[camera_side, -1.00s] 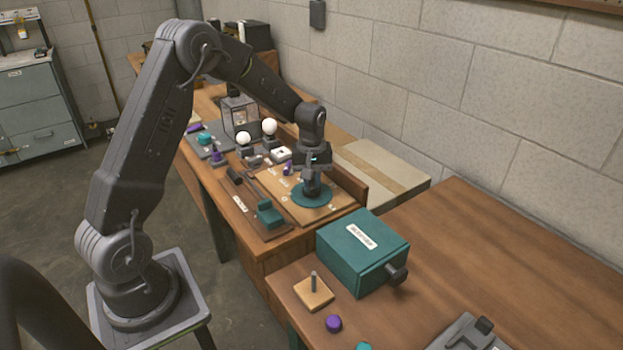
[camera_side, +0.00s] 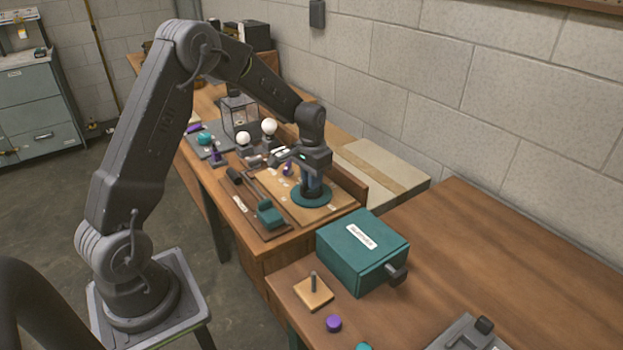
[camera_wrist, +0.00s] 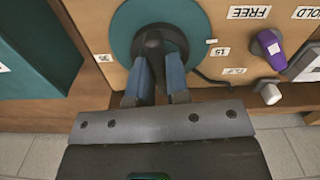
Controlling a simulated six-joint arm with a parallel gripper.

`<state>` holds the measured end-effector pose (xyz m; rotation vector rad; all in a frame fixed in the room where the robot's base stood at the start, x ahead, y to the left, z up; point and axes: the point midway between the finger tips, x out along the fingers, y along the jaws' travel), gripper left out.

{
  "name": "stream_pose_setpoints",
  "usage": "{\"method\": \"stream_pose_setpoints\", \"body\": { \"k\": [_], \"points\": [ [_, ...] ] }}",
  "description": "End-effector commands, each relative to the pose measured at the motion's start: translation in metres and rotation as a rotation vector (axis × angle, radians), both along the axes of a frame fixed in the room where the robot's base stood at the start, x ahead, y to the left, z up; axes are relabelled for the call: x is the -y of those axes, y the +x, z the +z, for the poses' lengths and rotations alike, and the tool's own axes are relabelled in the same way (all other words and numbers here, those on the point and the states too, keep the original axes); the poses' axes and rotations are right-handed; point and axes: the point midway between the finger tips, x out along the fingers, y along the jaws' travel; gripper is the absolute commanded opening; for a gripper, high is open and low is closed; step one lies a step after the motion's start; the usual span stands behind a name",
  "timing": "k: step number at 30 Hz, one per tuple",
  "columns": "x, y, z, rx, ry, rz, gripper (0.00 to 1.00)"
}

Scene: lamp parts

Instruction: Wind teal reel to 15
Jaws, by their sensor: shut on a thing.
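The teal reel (camera_side: 300,201) is a flat disc on a light wooden board in the side view. In the wrist view the reel (camera_wrist: 122,32) has a dark knob or handle (camera_wrist: 153,42) at its centre. My gripper (camera_wrist: 158,84) is over the reel with its blue-grey fingers on either side of that dark handle, shut on it. In the side view my gripper (camera_side: 312,186) points down at the disc. A "15" label (camera_wrist: 219,52) lies right of the reel and a "35" label (camera_wrist: 104,58) lies left of it.
A purple-capped lever (camera_wrist: 268,44) stands near the "FREE" label (camera_wrist: 249,12). A teal box (camera_side: 362,250) sits on the nearer bench. White bulbs (camera_side: 269,127) stand farther back.

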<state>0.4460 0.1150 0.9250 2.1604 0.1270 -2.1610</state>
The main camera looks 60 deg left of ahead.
Motion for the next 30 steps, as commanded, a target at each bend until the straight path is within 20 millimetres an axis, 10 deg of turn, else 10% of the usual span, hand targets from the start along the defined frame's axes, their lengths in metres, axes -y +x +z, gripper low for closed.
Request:
{"method": "stream_pose_setpoints", "body": {
  "k": [30],
  "points": [
    [0.0001, 0.0004, 0.0011, 0.002, 0.001, -0.293, 0.00]
  ]
}}
